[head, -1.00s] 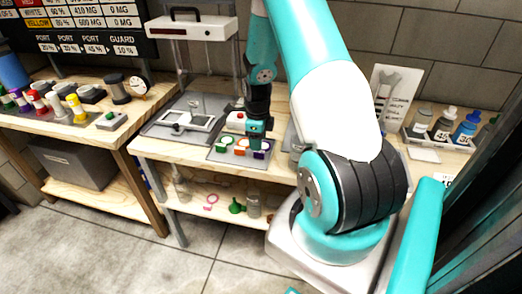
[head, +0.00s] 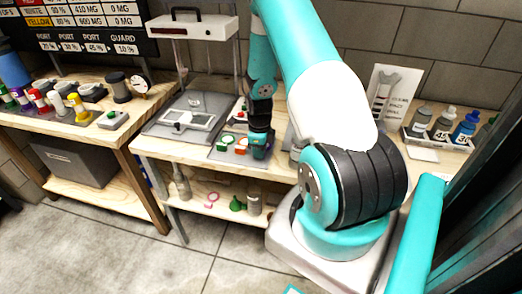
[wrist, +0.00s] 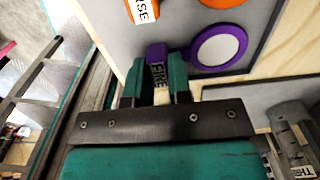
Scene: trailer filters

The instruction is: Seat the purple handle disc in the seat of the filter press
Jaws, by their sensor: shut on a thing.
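The purple handle disc (wrist: 218,47) is a purple ring with a white round face and a square labelled handle, lying on a grey mat (wrist: 112,40). In the wrist view my gripper (wrist: 160,82) has its two teal fingers on either side of the purple handle and is shut on it. In the head view my gripper (head: 261,152) is low over the right end of the mat and hides most of the purple disc. I cannot tell for certain which object is the filter press.
A green disc (head: 227,139) and an orange disc (head: 241,146) lie left of my gripper. A white-topped frame (head: 190,27) stands over a grey plate farther left. Bottles (head: 465,128) stand at the bench's right. A grey labelled part (wrist: 292,140) shows lower right.

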